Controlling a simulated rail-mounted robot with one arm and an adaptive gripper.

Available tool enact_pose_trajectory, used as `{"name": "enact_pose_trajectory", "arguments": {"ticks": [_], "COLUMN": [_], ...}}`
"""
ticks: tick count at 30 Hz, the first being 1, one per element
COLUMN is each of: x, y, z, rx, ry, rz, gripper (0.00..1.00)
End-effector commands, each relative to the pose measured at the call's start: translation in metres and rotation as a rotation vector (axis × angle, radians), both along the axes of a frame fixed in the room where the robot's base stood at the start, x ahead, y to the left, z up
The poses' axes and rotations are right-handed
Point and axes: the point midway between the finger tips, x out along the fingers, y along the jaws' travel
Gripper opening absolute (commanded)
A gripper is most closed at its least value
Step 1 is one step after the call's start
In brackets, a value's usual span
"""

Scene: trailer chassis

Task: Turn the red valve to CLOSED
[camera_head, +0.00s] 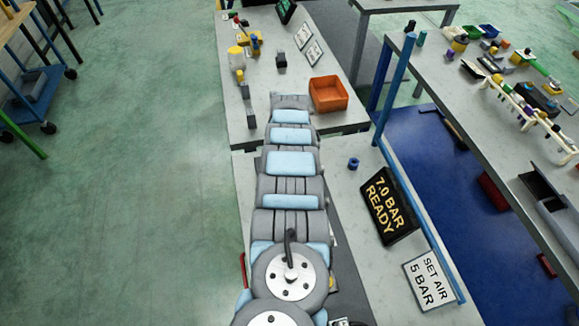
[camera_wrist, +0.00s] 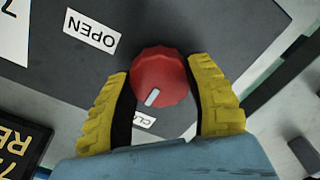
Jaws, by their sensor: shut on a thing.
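The red valve (camera_wrist: 165,72) is a round ridged knob on a dark panel in the wrist view. A pale pointer mark on its face points toward the lower left, at a partly hidden white label (camera_wrist: 145,120) reading "CLO". A white "OPEN" label (camera_wrist: 92,32) lies to the upper left. My gripper (camera_wrist: 159,82) has one yellow ridged finger on each side of the knob and is shut on it. In the head view my arm hides the valve and gripper.
A black display (camera_head: 389,206) reads "7.0 BAR READY", with a "SET AIR 5 BAR" sign (camera_head: 429,279) nearby. An orange bin (camera_head: 328,94) stands on the far bench. A blue post (camera_head: 394,88) rises right of my arm. Open floor lies left.

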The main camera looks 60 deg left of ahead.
Motion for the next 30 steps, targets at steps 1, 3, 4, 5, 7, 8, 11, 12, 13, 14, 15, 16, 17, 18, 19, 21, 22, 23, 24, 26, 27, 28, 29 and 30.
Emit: {"name": "enact_pose_trajectory", "arguments": {"ticks": [1, 3, 4, 5, 7, 8, 11, 12, 13, 14, 15, 16, 17, 18, 19, 21, 22, 23, 24, 26, 27, 28, 29, 30], "x": [0.0002, -0.0001, -0.0001, -0.0002, -0.0002, -0.0002, -0.0002, -0.0002, -0.0002, -0.0003, -0.0002, -0.0002, -0.0002, -0.0002, -0.0002, -0.0002, -0.0002, -0.0002, -0.0002, -0.0002, -0.0002, -0.0001, -0.0001, 0.0001], "y": [-0.0003, -0.0003, -0.0003, -0.0002, -0.0004, -0.0004, -0.0004, -0.0004, -0.0004, -0.0004, -0.0004, -0.0005, -0.0004, -0.0004, -0.0004, -0.0003, -0.0003, -0.0003, -0.0002, -0.0002, -0.0002, -0.0002, -0.0002, 0.0], "z": [-0.0021, -0.0019, -0.0018, -0.0017, -0.0016, -0.0016, -0.0014, -0.0014, -0.0014, -0.0015, -0.0014, -0.0014, -0.0014, -0.0013, -0.0012, -0.001, -0.0009, -0.0007, -0.0007, -0.0005, -0.0005, -0.0002, 0.0001, 0.0012], "rx": [0.0, 0.0, 0.0, 0.0, -0.001, -0.001, -0.001, -0.001, -0.001, -0.001, -0.001, -0.001, -0.001, -0.001, -0.001, -0.001, -0.001, -0.001, -0.001, -0.001, -0.001, -0.001, -0.001, -0.001], "ry": [0.0, 0.0, 0.0, 0.0, -0.001, -0.001, -0.001, -0.001, -0.001, -0.001, -0.001, -0.001, -0.001, -0.001, -0.001, -0.001, -0.001, -0.001, -0.001, -0.001, -0.001, -0.001, -0.001, -0.001], "rz": [0.008, 0.016, 0.019, 0.02, 0.023, 0.023, 0.023, 0.023, 0.023, 0.023, 0.023, 0.023, 0.023, 0.023, 0.023, 0.022, 0.022, 0.022, 0.022, 0.022, 0.022, 0.022, 0.022, 0.022], "gripper": [0.18, 0.18, 0.18, 0.18, 0.18, 0.18, 0.18, 0.18, 0.18, 0.18, 0.18, 0.18, 0.63, 0.74, 0.83, 0.86, 0.86, 0.86, 0.86, 0.86, 0.86, 0.86, 0.86, 0.86]}}
